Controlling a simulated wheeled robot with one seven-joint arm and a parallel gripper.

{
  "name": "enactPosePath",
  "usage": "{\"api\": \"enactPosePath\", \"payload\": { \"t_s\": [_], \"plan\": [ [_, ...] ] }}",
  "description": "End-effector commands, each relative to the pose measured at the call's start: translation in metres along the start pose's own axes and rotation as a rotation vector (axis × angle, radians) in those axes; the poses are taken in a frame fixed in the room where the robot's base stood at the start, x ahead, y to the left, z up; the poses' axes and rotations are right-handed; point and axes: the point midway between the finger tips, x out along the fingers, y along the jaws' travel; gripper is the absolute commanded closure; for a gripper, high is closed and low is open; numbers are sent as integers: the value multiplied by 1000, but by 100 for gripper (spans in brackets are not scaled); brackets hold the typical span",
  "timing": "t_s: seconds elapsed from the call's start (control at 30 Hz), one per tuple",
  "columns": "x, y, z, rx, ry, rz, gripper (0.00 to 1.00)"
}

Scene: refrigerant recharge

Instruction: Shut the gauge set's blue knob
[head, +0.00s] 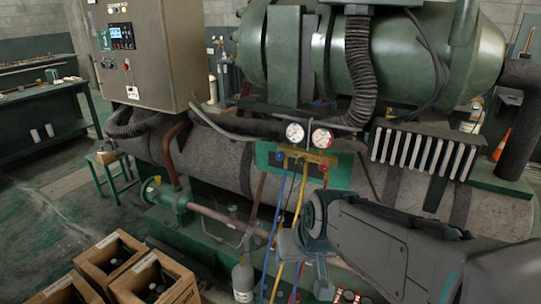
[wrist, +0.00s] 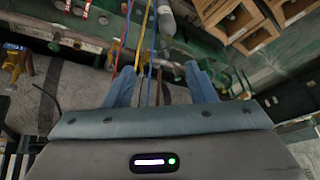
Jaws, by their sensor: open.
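The gauge set (head: 303,156) has a brass-yellow manifold body on a green panel, with a white-faced gauge (head: 295,132) and a red-rimmed gauge (head: 322,138) on top. Its blue knob (head: 280,156) is at the left end and a red knob (head: 323,167) at the right. Blue, yellow and red hoses hang below it. My gripper (head: 303,262) is open, below the gauge set and apart from the blue knob. In the wrist view my gripper (wrist: 162,82) has spread blue-grey fingers, with the hoses showing between and beyond them. I cannot make out the blue knob there.
A grey cylinder (head: 243,279) stands left of the hoses. Open cardboard boxes (head: 155,282) with bottles are at the lower left. A control cabinet (head: 145,50) is at the upper left.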

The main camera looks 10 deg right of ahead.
Motion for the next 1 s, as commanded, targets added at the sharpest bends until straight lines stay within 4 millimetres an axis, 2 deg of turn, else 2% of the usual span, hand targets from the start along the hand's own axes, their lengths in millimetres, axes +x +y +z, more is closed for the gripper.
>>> {"api": "enactPosePath", "payload": {
  "t_s": [0.03, 0.2, 0.4, 0.5, 0.6, 0.73, 0.83, 1.0],
  "plan": [
    [12, -11, -24, -3, 64, -32, 50],
    [38, -39, -109, 17, 312, -91, 50],
    [63, -54, -193, 76, 587, -54, 50],
    [76, -55, -226, 115, 710, 5, 50],
    [89, -53, -251, 156, 819, 91, 50],
    [106, -47, -271, 204, 941, 241, 50],
    [117, -42, -276, 236, 1011, 372, 50],
    [128, -36, -272, 271, 1079, 561, 50]
  ]
}}
